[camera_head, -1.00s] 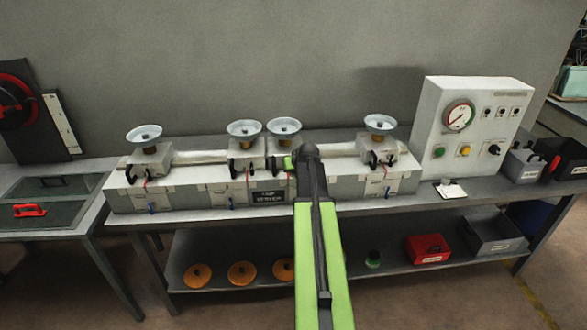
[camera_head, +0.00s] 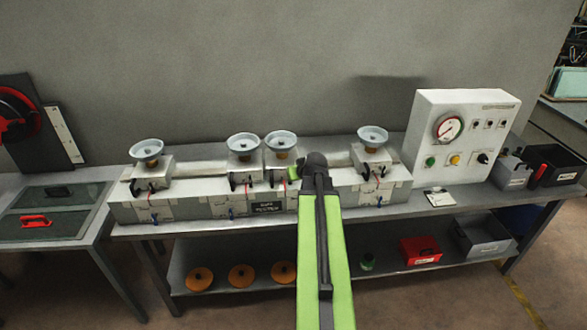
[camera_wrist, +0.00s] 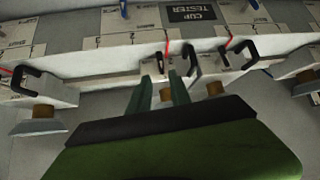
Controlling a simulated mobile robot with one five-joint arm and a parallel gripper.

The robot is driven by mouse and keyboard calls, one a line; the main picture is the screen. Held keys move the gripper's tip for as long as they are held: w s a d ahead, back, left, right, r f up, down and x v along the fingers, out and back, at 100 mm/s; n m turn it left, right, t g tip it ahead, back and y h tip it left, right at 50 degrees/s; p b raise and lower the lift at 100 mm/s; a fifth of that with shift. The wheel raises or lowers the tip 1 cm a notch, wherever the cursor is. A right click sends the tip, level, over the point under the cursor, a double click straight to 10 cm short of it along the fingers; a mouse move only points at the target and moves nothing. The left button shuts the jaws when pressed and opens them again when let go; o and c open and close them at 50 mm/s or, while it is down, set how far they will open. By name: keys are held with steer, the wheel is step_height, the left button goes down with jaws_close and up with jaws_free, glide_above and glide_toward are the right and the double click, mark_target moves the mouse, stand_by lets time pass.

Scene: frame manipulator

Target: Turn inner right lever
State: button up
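The inner right lever is a black U-shaped handle (camera_wrist: 192,62) below a red pointer line on the cup tester (camera_head: 233,208) in the wrist view. My gripper (camera_wrist: 159,77) is open. Its two green fingers reach up to the lever's left leg in the wrist view, seemingly one on each side of it. I cannot tell whether they touch it. The inner left lever (camera_wrist: 248,50) is to the right in the wrist view. The inner right cup (camera_head: 281,141) stands above its block in the head view.
Outer cups stand at the left (camera_head: 147,151) and right (camera_head: 373,137) of the tester. A control box (camera_head: 452,132) with a gauge is at the right. A table with red-handled tray (camera_head: 36,221) is at the left. Orange discs (camera_head: 241,277) lie on the lower shelf.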

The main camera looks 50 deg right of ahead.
steer(key=p+v, duration=0.1)
steer(key=v, duration=0.3)
steer(key=shift+s+p, duration=0.1)
steer(key=shift+p, duration=0.25)
